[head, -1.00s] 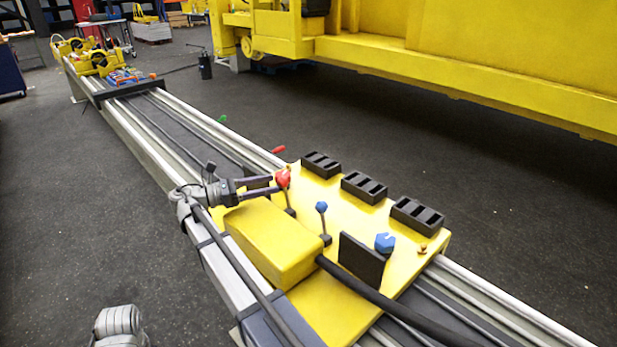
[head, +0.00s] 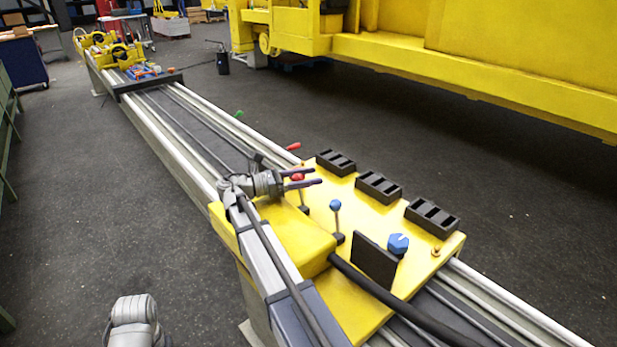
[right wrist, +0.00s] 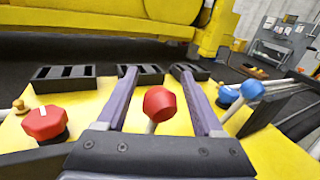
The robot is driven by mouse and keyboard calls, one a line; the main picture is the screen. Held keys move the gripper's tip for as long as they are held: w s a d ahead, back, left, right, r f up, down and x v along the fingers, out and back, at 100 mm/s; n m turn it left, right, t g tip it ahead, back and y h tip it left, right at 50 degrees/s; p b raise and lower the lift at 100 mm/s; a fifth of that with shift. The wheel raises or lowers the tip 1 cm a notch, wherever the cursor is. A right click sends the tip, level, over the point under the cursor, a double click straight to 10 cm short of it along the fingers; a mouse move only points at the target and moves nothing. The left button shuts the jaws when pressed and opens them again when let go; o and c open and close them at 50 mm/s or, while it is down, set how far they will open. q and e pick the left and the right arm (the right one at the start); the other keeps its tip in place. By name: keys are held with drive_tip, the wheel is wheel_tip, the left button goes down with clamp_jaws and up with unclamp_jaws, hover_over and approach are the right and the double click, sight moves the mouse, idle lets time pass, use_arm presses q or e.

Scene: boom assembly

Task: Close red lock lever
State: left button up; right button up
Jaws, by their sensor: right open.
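On the yellow panel (head: 380,215), a lever with a red ball knob (head: 298,176) stands between the fingers of my right gripper (head: 317,176). The fingers reach past the knob. In the right wrist view the red knob (right wrist: 160,103) sits between the two spread fingers (right wrist: 158,72), apart from both, so the gripper is open and not holding it. The lever's lower part is partly hidden by the gripper in the head view. Another red handle (head: 293,146) shows at the far rail edge. I cannot tell which is the lock lever. My left gripper is not in view.
A blue-knobbed lever (head: 336,205) and blue knob (head: 398,244) stand to the right. A red faceted knob (right wrist: 45,122) is left of the fingers. Black slotted blocks (head: 379,187) line the panel's far side. A dark upright plate (head: 373,260) and thick black cable (head: 390,302) lie nearer.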

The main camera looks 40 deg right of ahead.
clamp_jaws()
idle(0.6)
idle(0.8)
